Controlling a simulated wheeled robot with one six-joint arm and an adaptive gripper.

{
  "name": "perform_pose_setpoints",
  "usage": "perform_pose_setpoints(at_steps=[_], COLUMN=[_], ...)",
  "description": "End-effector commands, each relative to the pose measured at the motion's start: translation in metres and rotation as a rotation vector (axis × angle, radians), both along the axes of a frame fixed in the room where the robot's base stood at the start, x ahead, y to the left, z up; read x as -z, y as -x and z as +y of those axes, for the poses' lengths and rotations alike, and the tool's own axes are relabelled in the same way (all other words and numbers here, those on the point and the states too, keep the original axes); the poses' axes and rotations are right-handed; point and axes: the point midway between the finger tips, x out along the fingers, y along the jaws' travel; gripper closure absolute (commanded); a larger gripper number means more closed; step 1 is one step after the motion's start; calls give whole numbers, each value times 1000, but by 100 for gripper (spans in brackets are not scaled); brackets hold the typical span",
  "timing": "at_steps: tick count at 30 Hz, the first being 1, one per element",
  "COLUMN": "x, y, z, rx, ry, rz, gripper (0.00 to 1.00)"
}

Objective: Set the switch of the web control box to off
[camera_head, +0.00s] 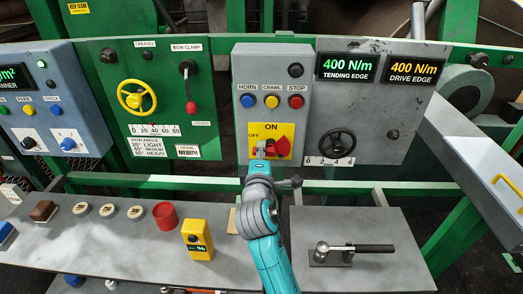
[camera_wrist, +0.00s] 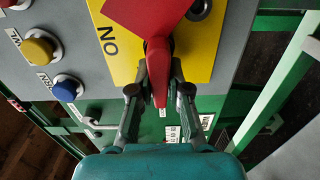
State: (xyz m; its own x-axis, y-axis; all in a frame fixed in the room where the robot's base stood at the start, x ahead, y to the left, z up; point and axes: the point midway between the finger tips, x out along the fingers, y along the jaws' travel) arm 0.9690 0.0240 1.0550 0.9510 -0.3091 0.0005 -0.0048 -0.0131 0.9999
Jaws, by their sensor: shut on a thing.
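The web control box (camera_head: 240,75) is the grey panel in the middle of the head view, with HORN, CRAWL and STOP buttons. Its yellow switch plate (camera_head: 287,130) reads ON at the top and OFF at the left. The red switch (camera_head: 283,146) sits on this plate; it also shows in the wrist view (camera_wrist: 158,60). Its handle points left, toward the OFF side. My gripper (camera_head: 262,152) is at the left part of the plate, just below the OFF label. In the wrist view, its fingers (camera_wrist: 160,88) are shut on the handle's narrow end.
A grey panel with a black handwheel (camera_head: 337,143) is on the right, and a green panel with a yellow handwheel (camera_head: 136,96) on the left. Below, a grey bench bears a yellow device (camera_head: 197,240), a red cup (camera_head: 165,215) and a toggle clamp (camera_head: 340,252).

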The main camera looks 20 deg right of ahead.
Motion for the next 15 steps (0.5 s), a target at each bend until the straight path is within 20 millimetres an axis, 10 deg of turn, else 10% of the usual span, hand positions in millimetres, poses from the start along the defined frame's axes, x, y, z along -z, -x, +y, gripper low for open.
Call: perform_pose_setpoints(at_steps=[15], x=[2], y=[0], z=[1], rx=[-2], ry=[28], rz=[11], gripper=[100])
